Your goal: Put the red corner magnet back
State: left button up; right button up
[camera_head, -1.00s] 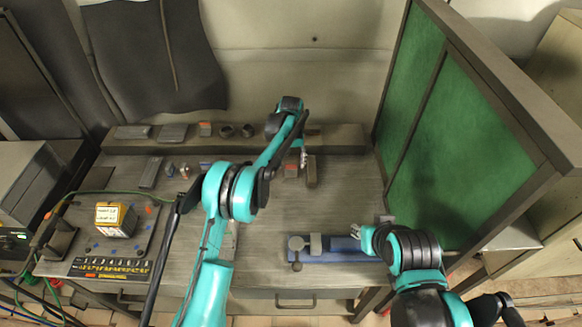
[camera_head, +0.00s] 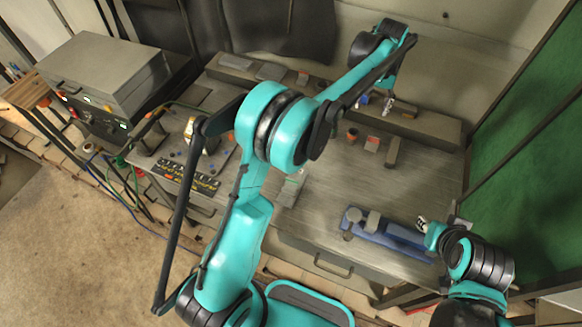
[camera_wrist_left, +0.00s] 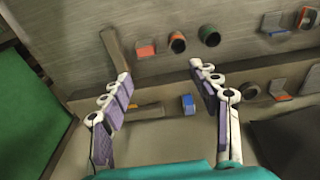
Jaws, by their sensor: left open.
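My left gripper (camera_head: 388,105) is open and empty above the back ledge; its spread fingers show in the left wrist view (camera_wrist_left: 165,100). A small blue piece (camera_wrist_left: 188,103) lies on the ledge, in the gap between them as seen there. A small block with a red-orange face (camera_head: 372,143) stands on the table beside a dark bar (camera_head: 392,151); it also shows in the wrist view (camera_wrist_left: 145,50). Another red-orange piece (camera_head: 302,78) sits on the ledge. I cannot tell which is the red corner magnet. My right gripper (camera_head: 422,225) is beside the blue vise (camera_head: 390,236); its jaws are unclear.
The back ledge (camera_head: 430,125) runs along the wall. A dark round cup (camera_head: 352,135) stands left of the red-orange block. A green panel (camera_head: 530,150) closes off the right side. The table middle (camera_head: 330,190) is largely bare.

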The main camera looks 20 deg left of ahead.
pick_arm(q)
jog(key=s+a+r+t, duration=0.1)
jog(key=s+a+r, duration=0.3)
jog(key=s, duration=0.4)
jog(key=s+a+r+t, duration=0.2)
jog(key=s+a+r, duration=0.25)
jog(key=s, duration=0.35)
jog(key=s+a+f+t, duration=0.1)
jog(key=s+a+f, duration=0.1)
jog(key=s, duration=0.6)
jog(key=s+a+f+t, duration=0.1)
jog(key=s+f, duration=0.3)
jog(key=s, duration=0.5)
jog(key=shift+s+a+f+t, duration=0.3)
jog(key=shift+a+t, duration=0.1)
jog(key=shift+a, duration=0.5)
notch_tip(320, 180, down, 11)
jog(key=b, duration=1)
jog(key=shift+r+b, duration=0.15)
jog(key=shift+b, duration=0.15)
